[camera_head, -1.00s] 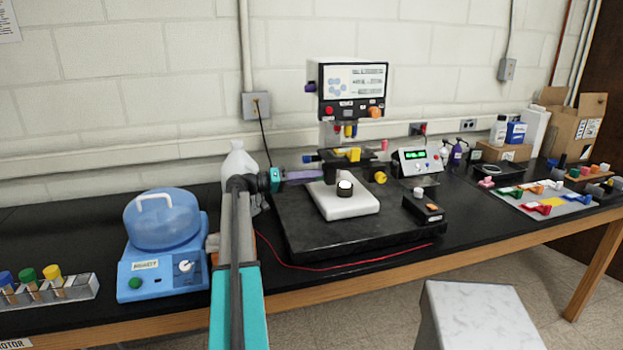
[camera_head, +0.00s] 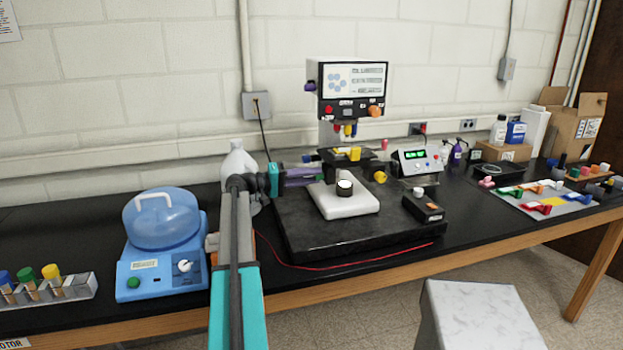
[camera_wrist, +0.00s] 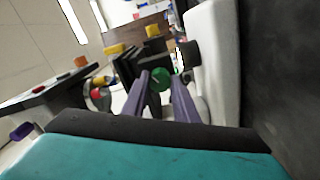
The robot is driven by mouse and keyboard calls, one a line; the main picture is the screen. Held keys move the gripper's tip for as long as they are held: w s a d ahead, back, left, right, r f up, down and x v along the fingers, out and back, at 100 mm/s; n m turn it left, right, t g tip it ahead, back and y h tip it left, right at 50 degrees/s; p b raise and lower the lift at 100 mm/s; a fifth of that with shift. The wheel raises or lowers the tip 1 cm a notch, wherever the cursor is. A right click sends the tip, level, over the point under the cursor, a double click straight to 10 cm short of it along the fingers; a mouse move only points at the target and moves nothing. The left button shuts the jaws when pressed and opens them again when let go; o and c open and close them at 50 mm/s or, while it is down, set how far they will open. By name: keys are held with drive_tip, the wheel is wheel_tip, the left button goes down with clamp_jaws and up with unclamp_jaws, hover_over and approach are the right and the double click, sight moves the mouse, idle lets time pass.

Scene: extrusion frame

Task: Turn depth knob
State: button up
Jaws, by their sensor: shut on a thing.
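The microscope-like instrument (camera_head: 352,90) stands on the black slab with a screen on top. My gripper (camera_head: 318,175) reaches in from the left at stage height, its purple fingers pointing right. In the wrist view, my gripper (camera_wrist: 160,82) has its two fingers on either side of a green knob (camera_wrist: 160,76) and is shut on it. A yellow knob (camera_head: 380,177) sits on the instrument's right side. I cannot read which knob is labelled depth.
The white base (camera_head: 350,203) with a black-and-white knob (camera_head: 344,187) lies close to my fingers. A white jug (camera_head: 240,165) stands behind my arm, and a blue machine (camera_head: 160,245) stands to its left. A small black box (camera_head: 424,207) sits on the slab at right.

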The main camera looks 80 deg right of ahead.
idle(0.3)
drive_tip(key=o, duration=1.1)
drive_tip(key=shift+c, duration=0.2)
drive_tip(key=shift+w, duration=0.1)
drive_tip(key=b+v, duration=0.2)
drive_tip(key=v, duration=0.5)
drive_tip(key=shift+w+a, duration=0.1)
drive_tip(key=shift+a, duration=0.05)
idle(0.4)
